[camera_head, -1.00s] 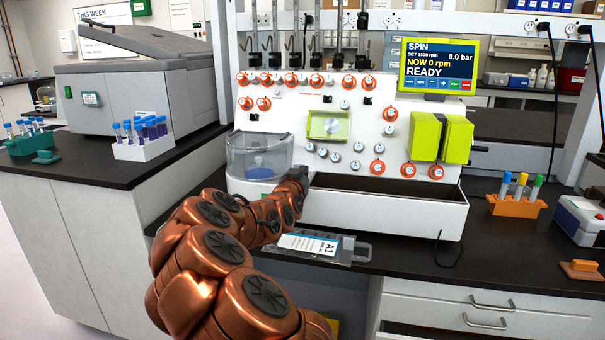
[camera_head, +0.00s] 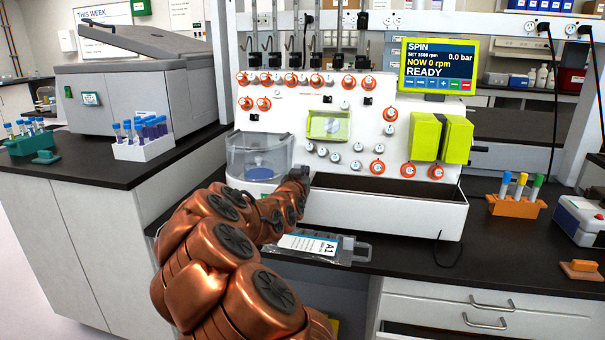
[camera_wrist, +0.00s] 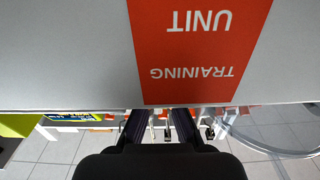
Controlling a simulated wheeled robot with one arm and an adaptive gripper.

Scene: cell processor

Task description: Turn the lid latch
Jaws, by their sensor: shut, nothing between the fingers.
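The cell processor (camera_head: 330,120) is a white machine on the dark bench. Its clear, rounded chamber (camera_head: 240,160) is at the lower left of its front, with a blue disc inside. My gripper (camera_head: 300,175) is at the right edge of this chamber, close to the front panel. I cannot make out the lid latch; my gripper and wrist cover that spot in the head view.
The wrist view shows a red upside-down label (camera_wrist: 200,50) on a pale surface. A bag labelled A1 (camera_head: 310,246) lies at the bench edge under my arm. The processor's screen (camera_head: 438,65) reads READY, 0 rpm. An orange tube rack (camera_head: 515,208) stands on the right.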

